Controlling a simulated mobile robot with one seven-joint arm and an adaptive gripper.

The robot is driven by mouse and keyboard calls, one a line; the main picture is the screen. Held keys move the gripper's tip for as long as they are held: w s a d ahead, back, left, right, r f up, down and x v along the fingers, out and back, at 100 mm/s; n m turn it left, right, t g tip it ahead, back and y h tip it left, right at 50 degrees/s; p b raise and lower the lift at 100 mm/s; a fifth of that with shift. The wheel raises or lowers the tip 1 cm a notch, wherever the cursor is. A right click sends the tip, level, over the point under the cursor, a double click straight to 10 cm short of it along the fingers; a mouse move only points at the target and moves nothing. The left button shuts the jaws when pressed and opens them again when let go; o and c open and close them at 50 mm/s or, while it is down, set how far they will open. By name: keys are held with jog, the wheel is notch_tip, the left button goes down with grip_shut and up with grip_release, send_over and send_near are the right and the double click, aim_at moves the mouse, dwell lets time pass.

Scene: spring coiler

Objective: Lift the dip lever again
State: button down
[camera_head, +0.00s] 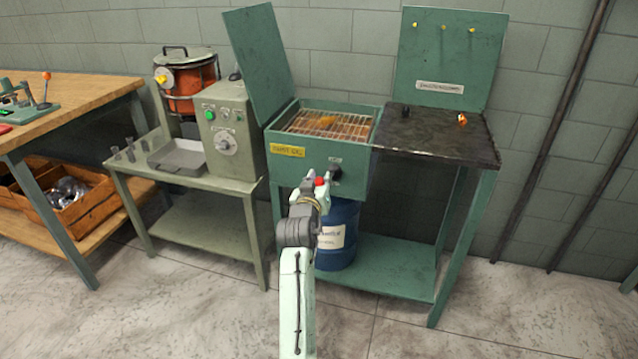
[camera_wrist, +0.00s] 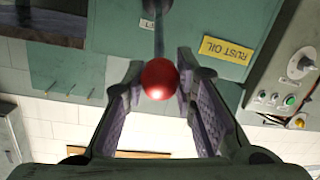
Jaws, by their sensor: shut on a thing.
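The dip lever's red ball knob (camera_head: 320,181) is at the front of the green rust oil tank (camera_head: 345,183), low on its front face. My gripper (camera_head: 318,180) is at the knob, with my arm reaching up from below in the head view. In the wrist view, the red knob (camera_wrist: 160,79) sits between the fingertips of my gripper (camera_wrist: 160,82), which is shut on it. The lever's thin rod (camera_wrist: 158,38) runs from the knob toward the tank. A wire rack (camera_head: 325,124) shows in the tank's open top; orange-brown tones show through it.
The tank's green lid (camera_head: 258,55) stands open. A dark-topped table (camera_head: 430,140) adjoins at right, and a blue drum (camera_head: 340,235) stands below. The grey coiler control box (camera_head: 230,135) is at left, beside a wooden workbench (camera_head: 85,105). The floor in front is clear.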

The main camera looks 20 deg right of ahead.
jog(key=shift+d, duration=0.1)
jog(key=c, duration=1.3)
grip_release()
jog(key=shift+f, duration=0.1)
jog(key=v, duration=1.2)
